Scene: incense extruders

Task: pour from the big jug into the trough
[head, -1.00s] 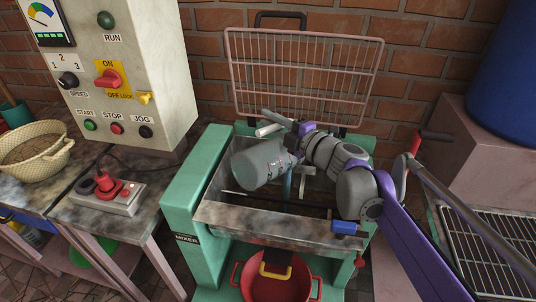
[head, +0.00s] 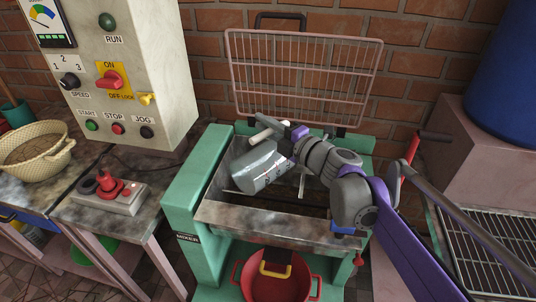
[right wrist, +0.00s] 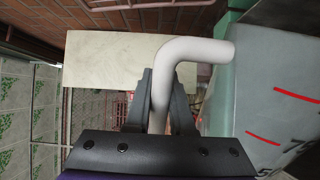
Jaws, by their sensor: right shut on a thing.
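The big jug (head: 262,167) is a grey, semi-clear vessel held tilted, nearly on its side, over the trough (head: 270,217) of the green mixer. Its pale handle (right wrist: 205,48) and its body with red marks (right wrist: 280,95) show in the right wrist view. My right gripper (head: 294,141) is shut on the handle; its fingers (right wrist: 160,90) sit on both sides of it. The trough is an open metal box, partly hidden by the jug and my right arm. I cannot make out the jug's contents or any stream. My left gripper is not in view.
A wire guard (head: 305,80) stands raised behind the trough. A red pot (head: 278,285) sits below its front. A control cabinet (head: 150,60) stands at the left. A red-handled lever (head: 434,136) and a grated bench (head: 490,245) are at the right.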

